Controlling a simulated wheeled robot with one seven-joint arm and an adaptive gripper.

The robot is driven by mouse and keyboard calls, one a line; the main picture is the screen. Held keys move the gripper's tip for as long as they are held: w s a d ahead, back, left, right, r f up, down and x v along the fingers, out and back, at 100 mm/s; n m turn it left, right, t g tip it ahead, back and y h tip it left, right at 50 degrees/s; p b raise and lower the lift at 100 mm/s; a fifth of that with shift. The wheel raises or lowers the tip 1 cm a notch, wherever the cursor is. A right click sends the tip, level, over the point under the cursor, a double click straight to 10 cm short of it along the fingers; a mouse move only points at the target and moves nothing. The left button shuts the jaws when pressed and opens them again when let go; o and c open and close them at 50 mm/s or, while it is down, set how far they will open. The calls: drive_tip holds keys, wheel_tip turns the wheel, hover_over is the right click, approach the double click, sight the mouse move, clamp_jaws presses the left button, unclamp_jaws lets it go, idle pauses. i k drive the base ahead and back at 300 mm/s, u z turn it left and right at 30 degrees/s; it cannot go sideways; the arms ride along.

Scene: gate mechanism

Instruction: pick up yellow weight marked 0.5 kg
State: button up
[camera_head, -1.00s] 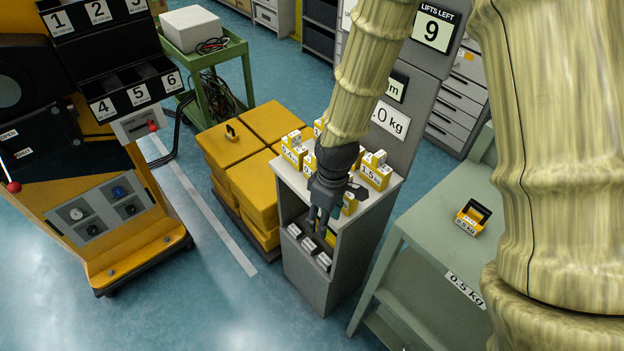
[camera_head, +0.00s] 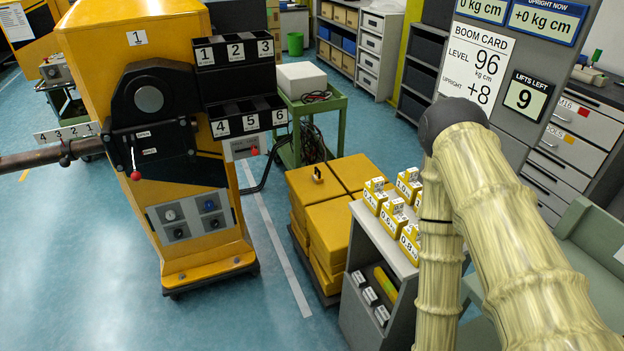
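The yellow weight marked 0.5 kg is not in view now. A pale green bench (camera_head: 590,238) shows in part at the right edge, behind my arm. Several yellow and white weights stand on top of a grey cabinet (camera_head: 366,232); one reads about 0.6 (camera_head: 393,216), one about 0.8 (camera_head: 410,243), and one about 1.0 (camera_head: 407,185). Some are partly hidden by my arm. My gripper is out of view, with my arm's pale links filling the right side.
A yellow machine (camera_head: 150,50) with numbered black bins (camera_head: 240,86) stands at left. Yellow blocks (camera_head: 328,222) sit beside the cabinet. A green cart (camera_head: 318,105) is behind. A grey board reads LIFTS LEFT 9 (camera_head: 526,94). Blue floor at front left is clear.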

sight(317, 177)
drive_tip(key=u, duration=0.35)
drive_tip(key=i, duration=2.45)
drive_tip(key=z, duration=0.3)
